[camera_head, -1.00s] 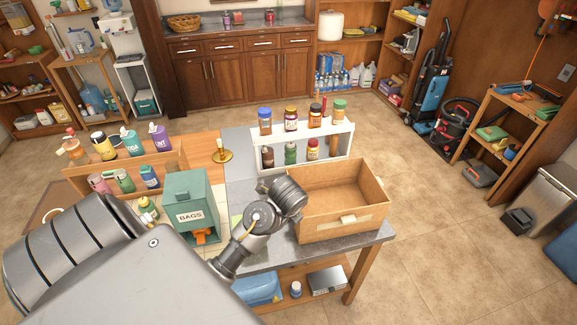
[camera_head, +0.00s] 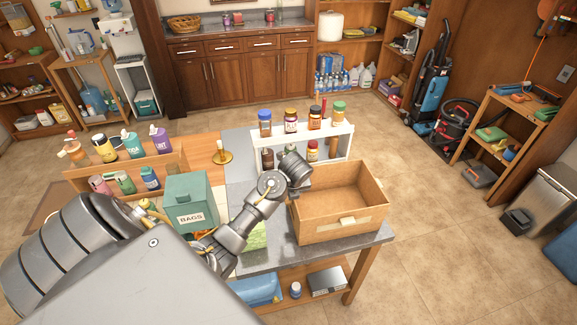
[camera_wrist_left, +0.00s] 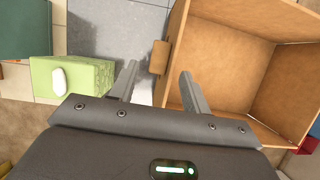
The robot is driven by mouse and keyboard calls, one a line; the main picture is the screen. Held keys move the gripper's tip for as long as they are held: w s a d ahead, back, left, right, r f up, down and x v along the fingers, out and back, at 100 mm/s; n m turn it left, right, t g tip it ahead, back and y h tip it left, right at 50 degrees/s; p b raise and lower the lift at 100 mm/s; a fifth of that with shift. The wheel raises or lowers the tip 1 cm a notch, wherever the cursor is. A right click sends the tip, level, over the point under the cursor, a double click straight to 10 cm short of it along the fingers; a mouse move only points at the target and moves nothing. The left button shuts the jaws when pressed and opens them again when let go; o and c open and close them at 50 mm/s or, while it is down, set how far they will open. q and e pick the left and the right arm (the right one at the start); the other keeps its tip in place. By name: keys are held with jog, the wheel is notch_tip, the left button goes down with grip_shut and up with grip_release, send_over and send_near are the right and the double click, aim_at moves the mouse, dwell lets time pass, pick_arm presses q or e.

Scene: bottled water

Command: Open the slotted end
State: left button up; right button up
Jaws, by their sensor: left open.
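An open-topped tan box (camera_head: 325,230) stands on the grey table, with a pale tab on its front wall in the head view. It also shows on the right of the left wrist view (camera_wrist_left: 235,50). There a small tan knob-like piece (camera_wrist_left: 160,57) sticks out beside its left wall. My left gripper (camera_wrist_left: 159,68) is open, with its fingertips on either side of this piece and no visible grip on it. In the head view my left arm reaches to the box's left side and hides that wall. I cannot make out a slot. My right gripper is not in view.
A teal BAGS box (camera_head: 192,205) stands left of my arm, and a green box (camera_wrist_left: 75,80) with a white top piece lies left of the gripper. A white rack (camera_head: 343,150) with several bottles stands behind.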

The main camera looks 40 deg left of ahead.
pick_arm(q)
jog(key=shift+x, duration=2.15)
grip_shut()
